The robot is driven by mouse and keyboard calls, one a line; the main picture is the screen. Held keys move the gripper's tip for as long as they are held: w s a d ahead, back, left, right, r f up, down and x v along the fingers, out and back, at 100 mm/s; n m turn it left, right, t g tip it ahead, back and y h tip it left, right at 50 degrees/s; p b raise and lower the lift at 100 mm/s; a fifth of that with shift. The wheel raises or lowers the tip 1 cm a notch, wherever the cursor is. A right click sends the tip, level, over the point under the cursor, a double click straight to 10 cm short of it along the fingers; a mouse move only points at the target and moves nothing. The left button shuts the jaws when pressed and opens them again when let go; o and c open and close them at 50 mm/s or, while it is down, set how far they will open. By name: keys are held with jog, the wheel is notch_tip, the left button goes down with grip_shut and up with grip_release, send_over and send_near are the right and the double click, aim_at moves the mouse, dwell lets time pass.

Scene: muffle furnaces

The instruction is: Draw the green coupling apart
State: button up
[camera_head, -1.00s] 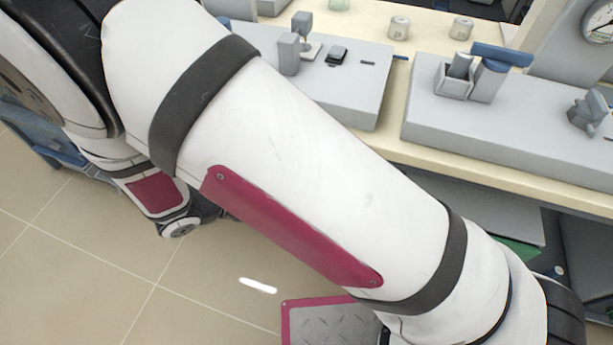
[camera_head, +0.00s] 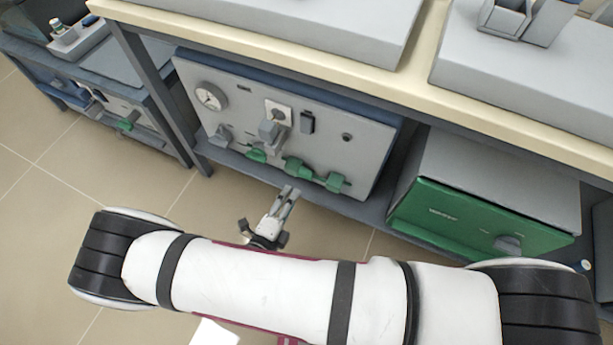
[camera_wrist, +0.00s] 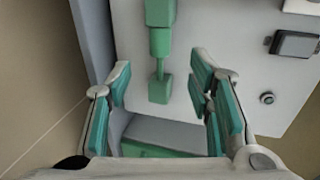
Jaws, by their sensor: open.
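The green coupling (camera_head: 298,169) is low on the front of a grey panel under the bench. In the wrist view, a thicker green body (camera_wrist: 160,42) joins by a thin stem to a green end block (camera_wrist: 159,89). My gripper (camera_head: 289,191) is in front of the panel's lower edge, just below the coupling. In the wrist view my gripper (camera_wrist: 162,78) is open, with one green-padded finger either side of the end block. The fingers look apart from the block; I cannot tell the depth between them.
The grey panel (camera_head: 365,150) also carries a dial (camera_head: 210,96), a dark switch (camera_head: 307,122), a small knob (camera_head: 347,137) and another green piece (camera_head: 256,155). A green-fronted box (camera_head: 470,220) stands to the right on the low shelf. The bench edge (camera_head: 270,45) overhangs above. Floor in front is clear.

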aim_at(305, 177)
jog(key=b+x, duration=0.3)
jog(key=x, duration=0.8)
jog(key=shift+w, duration=0.15)
grip_shut()
